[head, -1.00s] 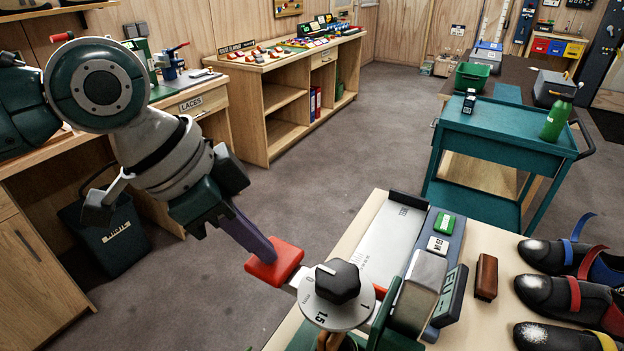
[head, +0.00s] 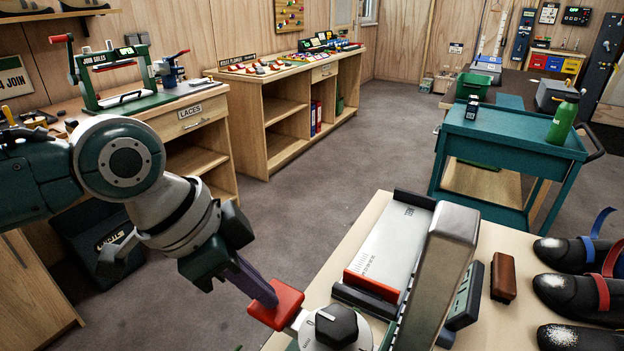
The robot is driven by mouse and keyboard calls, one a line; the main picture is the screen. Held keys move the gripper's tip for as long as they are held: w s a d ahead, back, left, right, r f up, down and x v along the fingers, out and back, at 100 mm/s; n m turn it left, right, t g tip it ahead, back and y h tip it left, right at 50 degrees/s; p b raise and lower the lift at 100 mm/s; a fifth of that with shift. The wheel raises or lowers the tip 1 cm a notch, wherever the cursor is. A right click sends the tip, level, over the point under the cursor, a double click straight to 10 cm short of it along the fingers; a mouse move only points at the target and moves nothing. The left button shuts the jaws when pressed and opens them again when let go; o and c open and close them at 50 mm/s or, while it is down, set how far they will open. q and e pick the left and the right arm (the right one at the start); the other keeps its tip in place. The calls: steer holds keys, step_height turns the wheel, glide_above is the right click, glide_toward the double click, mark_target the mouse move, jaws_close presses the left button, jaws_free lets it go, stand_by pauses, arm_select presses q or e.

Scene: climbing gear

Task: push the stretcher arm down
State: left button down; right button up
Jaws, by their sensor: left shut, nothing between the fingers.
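The stretcher arm appears to be the short pale lever with a red pad (head: 277,306) at its end, sticking out left from beside a white dial with a black knob (head: 337,325). My left gripper (head: 270,298) is shut and empty, pointing down at the red pad. Its fingertips overlap the pad's upper left part and look to be touching it. A long grey metal block (head: 447,255) rises at a tilt to the right of the dial. The lower part of the dial is cut off by the frame. My right gripper is not in view.
A silver plate with a scale and red bar (head: 372,284) lies behind the dial on the pale bench. A brown block (head: 503,282) and dark shoes (head: 571,291) are to the right. A teal cart (head: 508,140) stands beyond, with open floor to its left.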

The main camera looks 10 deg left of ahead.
arm_select(q)
steer(key=shift+s+a+r+p, duration=0.4)
steer(key=shift+a+p, duration=0.15)
steer(key=shift+p, duration=0.2)
steer(key=shift+s+a+r+p, duration=0.35)
steer(key=shift+a+p, duration=0.2)
steer(key=shift+p, duration=0.2)
steer(key=shift+s+a, duration=0.1)
steer(key=shift+a, duration=0.1)
steer(key=shift+f, duration=0.1)
steer(key=v, duration=1)
steer(key=shift+d, duration=0.1)
